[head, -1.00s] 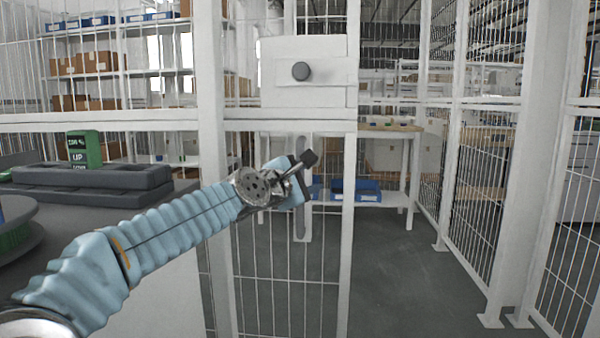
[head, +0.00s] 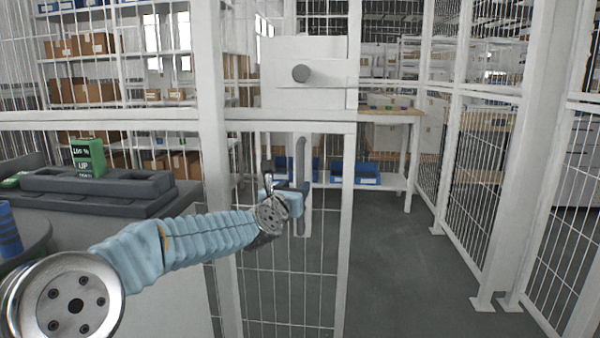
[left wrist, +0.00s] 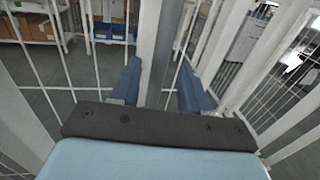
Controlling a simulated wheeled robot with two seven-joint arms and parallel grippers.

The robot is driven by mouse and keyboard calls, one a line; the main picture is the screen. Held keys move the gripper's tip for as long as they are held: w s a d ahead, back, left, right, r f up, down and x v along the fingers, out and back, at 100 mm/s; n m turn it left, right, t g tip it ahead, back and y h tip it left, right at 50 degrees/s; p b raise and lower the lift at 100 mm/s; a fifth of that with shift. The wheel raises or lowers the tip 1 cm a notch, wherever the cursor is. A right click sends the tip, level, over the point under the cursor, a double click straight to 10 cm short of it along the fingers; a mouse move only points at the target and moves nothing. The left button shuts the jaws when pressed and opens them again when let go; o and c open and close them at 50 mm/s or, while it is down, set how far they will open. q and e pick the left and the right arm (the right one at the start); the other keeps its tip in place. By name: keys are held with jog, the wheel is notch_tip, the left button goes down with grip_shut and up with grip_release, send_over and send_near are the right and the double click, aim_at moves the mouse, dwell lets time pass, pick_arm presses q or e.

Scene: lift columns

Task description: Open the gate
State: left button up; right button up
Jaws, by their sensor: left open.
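The gate (head: 345,240) is a white frame with wire mesh. A dark grey vertical handle bar (head: 300,158) hangs below the box. My left gripper (head: 286,188) is at the lower part of this handle in the head view, fingers pointing away from me. In the left wrist view the gripper (left wrist: 158,88) has its two blue fingers apart, with an upright grey bar (left wrist: 162,45) showing between them. I cannot tell whether they touch it. My right gripper is not in view.
A white post (head: 212,160) stands left of the gate, and mesh fence panels (head: 475,180) line the right. Grey floor (head: 400,270) is clear right of the gate's edge. Shelves with boxes and blue bins (head: 355,172) are behind.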

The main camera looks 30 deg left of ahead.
aim_at(299, 183)
pick_arm(q)
jog(key=shift+w+a+p, duration=0.2)
jog(key=shift+w+p, duration=0.15)
jog(key=shift+w, duration=0.85)
jog(key=shift+w+a+p, duration=0.15)
jog(key=shift+w+p, duration=0.2)
jog(key=shift+w, duration=0.8)
jog(key=shift+c, duration=0.4)
grip_shut()
